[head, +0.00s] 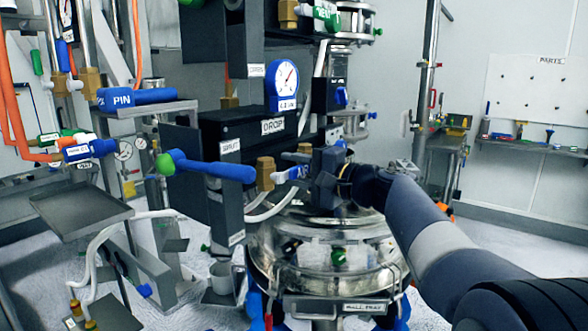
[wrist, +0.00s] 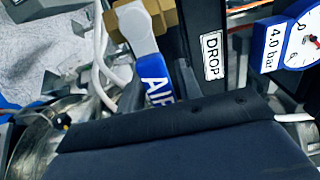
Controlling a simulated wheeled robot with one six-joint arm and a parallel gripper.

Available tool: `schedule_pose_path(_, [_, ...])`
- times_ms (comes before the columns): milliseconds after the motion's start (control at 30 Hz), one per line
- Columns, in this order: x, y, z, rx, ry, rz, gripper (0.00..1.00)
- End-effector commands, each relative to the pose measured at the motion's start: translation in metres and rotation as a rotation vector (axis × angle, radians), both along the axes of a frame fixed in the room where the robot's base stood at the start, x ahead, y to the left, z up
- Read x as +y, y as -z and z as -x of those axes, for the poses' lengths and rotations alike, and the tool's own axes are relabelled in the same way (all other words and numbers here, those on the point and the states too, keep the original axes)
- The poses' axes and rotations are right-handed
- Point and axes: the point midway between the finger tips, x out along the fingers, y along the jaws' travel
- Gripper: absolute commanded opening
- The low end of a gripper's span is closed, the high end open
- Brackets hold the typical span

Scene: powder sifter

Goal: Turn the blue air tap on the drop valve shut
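The air tap has a blue handle lettered AIR (wrist: 158,89) on a pale lever running down from a brass valve body (wrist: 157,14) in the wrist view. Its lower end is hidden behind my gripper's dark body. In the head view the same handle (head: 296,173) points right from the brass body (head: 265,173), below the black drop valve box (head: 235,130) with its DROP label. My gripper (head: 322,176) is at the handle's right end, close to or around it. Contact is unclear. The fingertips are mostly hidden, so I cannot tell its opening.
A blue-rimmed pressure gauge (head: 284,86) stands above the DROP label. A blue lever with a green end (head: 210,170) sticks out left. A steel vessel lid (head: 325,245) is below my gripper. White hoses (wrist: 98,60) run beside the tap.

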Motion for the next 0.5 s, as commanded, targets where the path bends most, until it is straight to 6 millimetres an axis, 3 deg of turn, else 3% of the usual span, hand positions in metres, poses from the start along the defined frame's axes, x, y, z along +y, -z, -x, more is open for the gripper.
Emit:
schedule_pose_path(333, [-0.001,-0.001,0.001,-0.003,0.000,0.001,0.42])
schedule_pose_path(500, [-0.015,0.000,0.011,-0.004,0.004,0.000,0.42])
